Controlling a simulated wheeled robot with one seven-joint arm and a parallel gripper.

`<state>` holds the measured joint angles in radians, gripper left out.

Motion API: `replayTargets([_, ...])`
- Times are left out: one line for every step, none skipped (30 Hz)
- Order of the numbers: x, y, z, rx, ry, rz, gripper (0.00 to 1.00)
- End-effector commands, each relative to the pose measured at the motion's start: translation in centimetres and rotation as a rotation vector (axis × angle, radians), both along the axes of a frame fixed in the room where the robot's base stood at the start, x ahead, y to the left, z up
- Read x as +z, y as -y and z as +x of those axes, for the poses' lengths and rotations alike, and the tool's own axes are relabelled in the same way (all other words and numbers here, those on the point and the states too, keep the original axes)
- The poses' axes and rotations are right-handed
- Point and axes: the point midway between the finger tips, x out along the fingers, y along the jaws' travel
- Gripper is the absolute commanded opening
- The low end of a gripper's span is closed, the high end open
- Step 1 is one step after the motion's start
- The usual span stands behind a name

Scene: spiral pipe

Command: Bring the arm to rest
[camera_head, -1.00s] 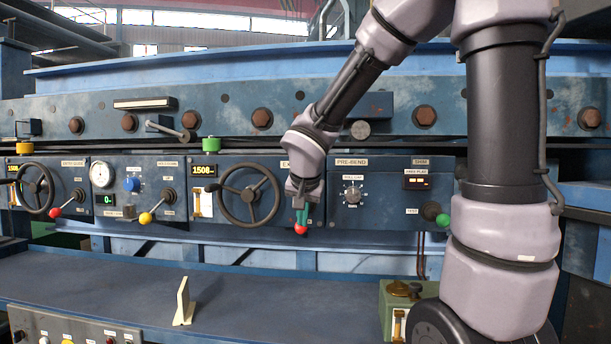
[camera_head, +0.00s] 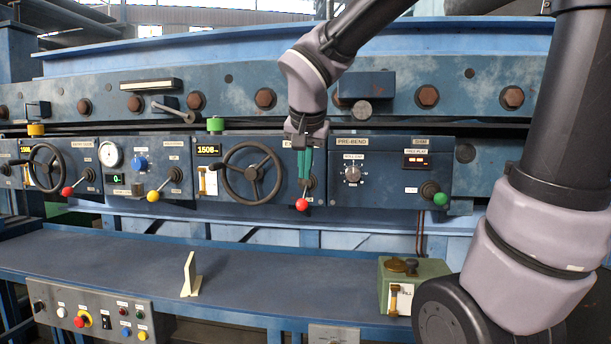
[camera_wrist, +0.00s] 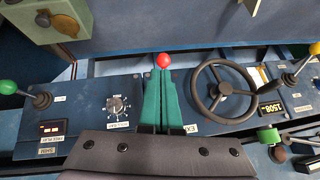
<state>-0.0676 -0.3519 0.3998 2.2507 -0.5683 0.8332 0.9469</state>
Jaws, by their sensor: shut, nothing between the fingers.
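My gripper (camera_head: 304,178) hangs fingers-down in front of the machine's control panel. Its two green fingers are together with nothing between them. A lever with a red knob (camera_head: 301,204) shows just below the fingertips in the head view. In the wrist view the gripper's green fingers (camera_wrist: 163,85) reach toward that red knob (camera_wrist: 163,60), which shows just past their tips. The lever's shaft is mostly hidden behind the fingers. I cannot tell whether the fingers touch the knob.
A black handwheel (camera_head: 252,171) stands left of the gripper, and the PRE-BEND panel (camera_head: 380,185) with a green-knobbed lever (camera_head: 440,198) to the right. Below, a blue bench (camera_head: 130,255) carries a cream bracket (camera_head: 190,275) and a green box (camera_head: 420,275). Most of the bench top is clear.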

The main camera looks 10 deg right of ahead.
Motion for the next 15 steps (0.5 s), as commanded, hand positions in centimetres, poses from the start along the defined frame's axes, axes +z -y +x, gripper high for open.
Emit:
replayTargets([0.16, -0.07, -0.26, 0.001, 0.001, 0.0, 0.0])
replayTargets([0.22, -0.1, -0.36, 0.001, 0.001, 0.0, 0.0])
replayTargets([0.26, -0.11, -0.46, 0.001, 0.001, 0.0, 0.0])
replayTargets([0.27, -0.13, -0.49, 0.001, 0.001, 0.0, 0.0])
replayTargets([0.28, -0.13, -0.51, 0.001, 0.0, 0.0, 0.0])
replayTargets([0.27, -0.13, -0.52, 0.001, 0.0, 0.0, 0.0])
replayTargets([0.28, -0.12, -0.52, 0.001, 0.0, 0.0, 0.0])
replayTargets([0.27, -0.12, -0.51, 0.001, 0.0, 0.0, 0.0])
replayTargets([0.27, -0.12, -0.5, 0.001, 0.0, 0.0, 0.0])
replayTargets([0.27, -0.12, -0.5, 0.001, 0.0, 0.0, 0.0])
replayTargets([0.27, -0.11, -0.49, 0.001, 0.0, 0.001, 0.0])
replayTargets([0.27, -0.1, -0.5, 0.0, 0.0, 0.0, 0.0])
replayTargets([0.28, 0.0, -0.55, 0.0, 0.0, 0.0, 0.0])
replayTargets([0.28, 0.23, -0.68, -0.001, -0.002, 0.001, 0.0])
replayTargets([0.29, 0.81, -0.98, -0.002, -0.006, 0.003, 0.0])
